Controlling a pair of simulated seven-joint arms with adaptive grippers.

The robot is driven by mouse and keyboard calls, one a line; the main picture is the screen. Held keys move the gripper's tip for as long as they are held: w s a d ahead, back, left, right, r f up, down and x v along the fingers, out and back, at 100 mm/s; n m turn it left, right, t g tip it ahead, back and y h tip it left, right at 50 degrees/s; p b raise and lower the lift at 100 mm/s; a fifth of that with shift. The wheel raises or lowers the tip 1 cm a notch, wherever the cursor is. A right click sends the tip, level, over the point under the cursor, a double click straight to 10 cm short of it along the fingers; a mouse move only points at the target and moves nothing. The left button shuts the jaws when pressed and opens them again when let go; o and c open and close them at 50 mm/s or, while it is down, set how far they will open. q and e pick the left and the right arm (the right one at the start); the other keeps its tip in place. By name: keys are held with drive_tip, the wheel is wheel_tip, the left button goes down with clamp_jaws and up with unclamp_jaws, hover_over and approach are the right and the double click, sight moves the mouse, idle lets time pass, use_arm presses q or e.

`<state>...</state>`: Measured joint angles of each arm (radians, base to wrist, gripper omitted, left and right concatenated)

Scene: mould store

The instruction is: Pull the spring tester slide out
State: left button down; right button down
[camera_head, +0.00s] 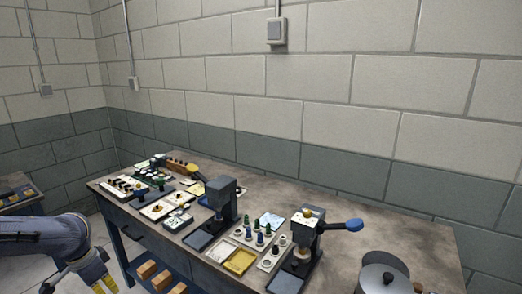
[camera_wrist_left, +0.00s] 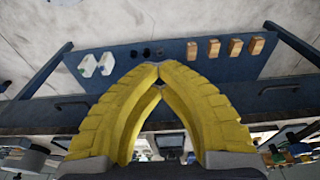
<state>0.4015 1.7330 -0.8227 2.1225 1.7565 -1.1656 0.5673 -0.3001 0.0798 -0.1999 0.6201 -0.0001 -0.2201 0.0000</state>
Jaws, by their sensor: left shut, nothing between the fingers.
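Two dark grey bench devices stand on the workbench in the head view. One (camera_head: 222,202) is near the middle, with a dark flat plate (camera_head: 198,241) at its foot. The other (camera_head: 304,242) is farther right, with a lever ending in a blue knob and a dark plate (camera_head: 285,283) in front. I cannot tell which is the spring tester, or whether either plate is its slide. My left gripper (camera_head: 106,284) is low at the left, off the bench's front edge and apart from both devices. In the left wrist view its yellow fingers (camera_wrist_left: 160,72) meet at the tips, empty. My right gripper is out of view.
The workbench (camera_head: 430,235) holds trays and small parts at left, and a yellow tray (camera_head: 240,261) between the devices. A round metal vessel (camera_head: 384,280) is at lower right. Wooden blocks (camera_head: 147,269) lie on the lower shelf; drawer handles (camera_wrist_left: 285,88) show in the wrist view.

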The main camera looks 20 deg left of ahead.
use_arm(q)
drive_tip(key=shift+s, duration=0.25)
drive_tip(key=c, duration=0.6)
unclamp_jaws()
wheel_tip(320, 180, up, 7)
idle(1.1)
idle(0.3)
